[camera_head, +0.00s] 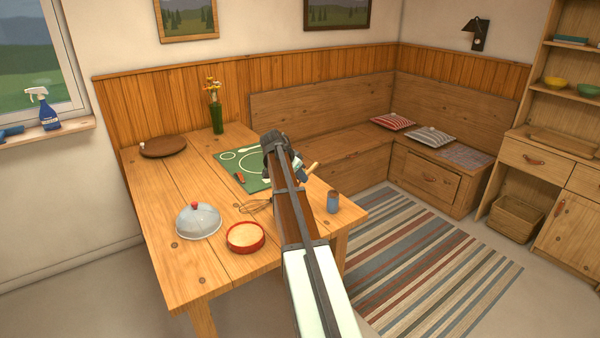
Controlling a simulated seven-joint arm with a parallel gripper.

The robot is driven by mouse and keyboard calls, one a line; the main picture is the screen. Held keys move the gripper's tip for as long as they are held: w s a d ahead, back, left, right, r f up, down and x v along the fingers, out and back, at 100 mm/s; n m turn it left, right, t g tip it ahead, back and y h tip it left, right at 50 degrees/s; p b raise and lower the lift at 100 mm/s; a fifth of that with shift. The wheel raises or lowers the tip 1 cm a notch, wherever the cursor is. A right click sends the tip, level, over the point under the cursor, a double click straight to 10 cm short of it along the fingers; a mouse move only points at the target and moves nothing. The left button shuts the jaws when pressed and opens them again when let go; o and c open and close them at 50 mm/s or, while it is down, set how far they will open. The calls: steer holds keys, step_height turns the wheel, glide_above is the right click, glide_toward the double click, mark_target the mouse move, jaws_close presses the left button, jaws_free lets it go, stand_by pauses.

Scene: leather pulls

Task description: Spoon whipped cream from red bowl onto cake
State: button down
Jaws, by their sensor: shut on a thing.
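A red bowl (246,238) with a pale inside stands near the front edge of the wooden table. My gripper (297,172) is over the table's right part, beside the green placemat, mostly hidden by my arm. A brown round thing (162,147) lies at the far left.
A whisk (257,206) lies behind the bowl. A blue cup (333,202) stands near the right table edge. A small red-brown thing (239,177) lies on the green placemat (229,158). A green vase (216,115) stands at the back.

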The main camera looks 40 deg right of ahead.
steer(key=shift+f, duration=4.8)
steer(key=shift+d, duration=0.1)
steer(key=shift+d, duration=0.55)
steer(key=shift+a, duration=0.1)
steer(key=shift+a, duration=0.65)
steer(key=shift+d, duration=0.1)
